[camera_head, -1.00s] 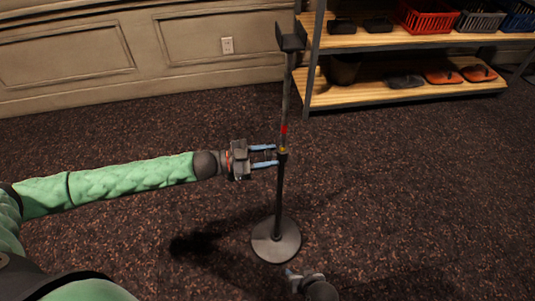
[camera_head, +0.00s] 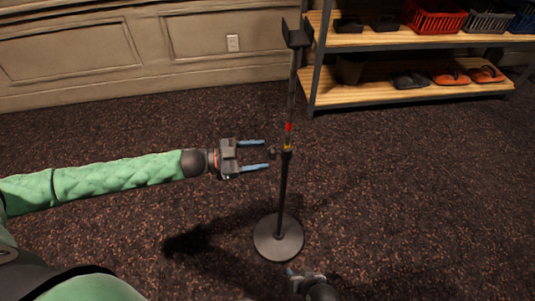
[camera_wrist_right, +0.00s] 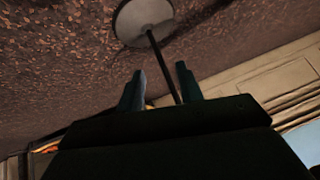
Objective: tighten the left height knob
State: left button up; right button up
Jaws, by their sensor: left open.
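A black stand (camera_head: 283,195) stands upright on a round base (camera_head: 266,247), with a bracket (camera_head: 297,33) on top. The small dark height knob (camera_head: 272,152) sticks out on the left of the pole at the collar, below a red and yellow band (camera_head: 288,130). My left gripper (camera_head: 266,154) is open, its two blue fingers pointing right, tips just left of the knob and seemingly apart from it. My right gripper (camera_head: 291,271) is low, in front of the base. In the right wrist view its fingers (camera_wrist_right: 160,72) are spread and empty, with the pole beyond them.
A shelf unit (camera_head: 400,93) at the back right holds a red basket (camera_head: 433,17) and orange shoes (camera_head: 450,79). A panelled wall (camera_head: 130,50) runs behind. The carpet around the stand is clear.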

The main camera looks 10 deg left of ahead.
pick_arm(q)
jog(key=v, duration=0.3)
jog(key=shift+a, duration=0.1)
pick_arm(e)
jog(key=shift+s+f, duration=0.2)
jog(key=shift+f, duration=0.95)
jog(key=shift+r, duration=0.1)
